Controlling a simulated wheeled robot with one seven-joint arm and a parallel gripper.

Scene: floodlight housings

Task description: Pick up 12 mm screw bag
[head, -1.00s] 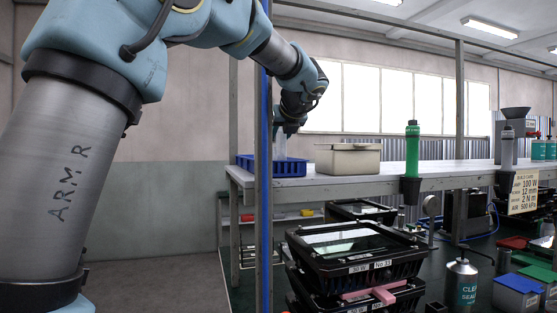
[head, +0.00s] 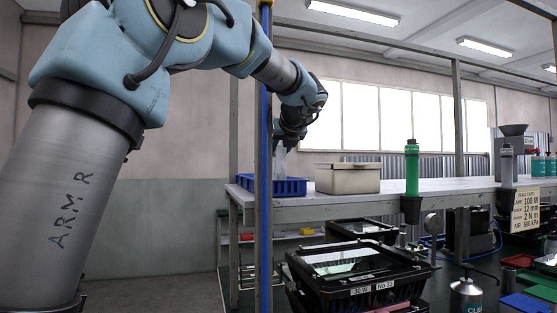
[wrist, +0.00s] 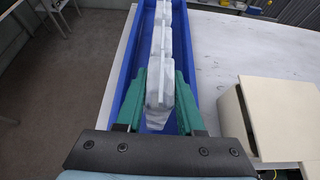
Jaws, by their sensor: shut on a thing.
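My gripper (wrist: 161,82) has green fingers and is shut on a pale, translucent bag (wrist: 159,100). In the wrist view the bag hangs between the fingers, its lower end over the blue tray (wrist: 133,55). More pale bags (wrist: 162,38) show in line beyond it in the tray. In the head view my gripper (head: 286,142) is above the blue tray (head: 290,188) on the shelf, with the pale bag (head: 280,161) below it. No bag label is readable, so I cannot tell the screw size.
A beige lidded box (head: 347,179) stands right of the tray. A green tube (head: 411,170) is at the shelf's front edge. A card (head: 525,208) reads 100 W, 12 mm, 2 N m. Black floodlight housings (head: 358,275) are below.

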